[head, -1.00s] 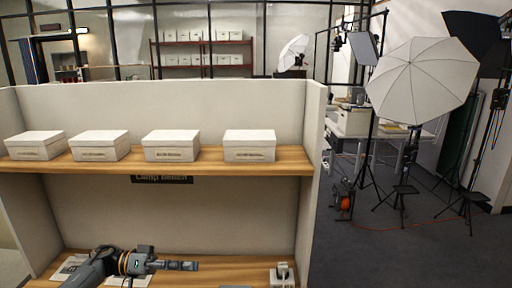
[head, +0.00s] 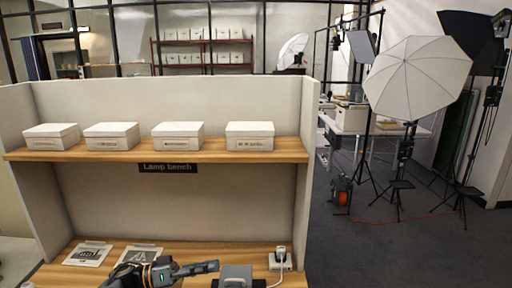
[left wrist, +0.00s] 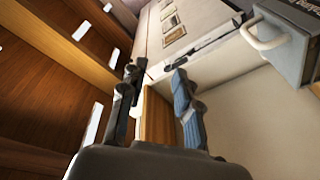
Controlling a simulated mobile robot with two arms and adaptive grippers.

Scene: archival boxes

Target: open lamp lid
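A grey case (head: 236,271) with a raised handle on top stands on the lower wooden bench, cut off by the bottom edge of the head view. It seems to be the lamp box, and its lid looks shut. In the left wrist view a dark grey case (left wrist: 298,48) with a pale handle shows at the upper right, outside the fingers. My left gripper (head: 212,267) is just left of the case in the head view, apart from it. Its fingers (left wrist: 155,95) are spread with nothing gripped between them. My right gripper is not in view.
Several white boxes (head: 178,136) stand on the upper shelf (head: 215,151), above a "Lamp bench" sign (head: 168,168). A white socket block (head: 281,262) with a plug and cable is right of the case. Printed sheets (head: 88,254) lie at the bench's left.

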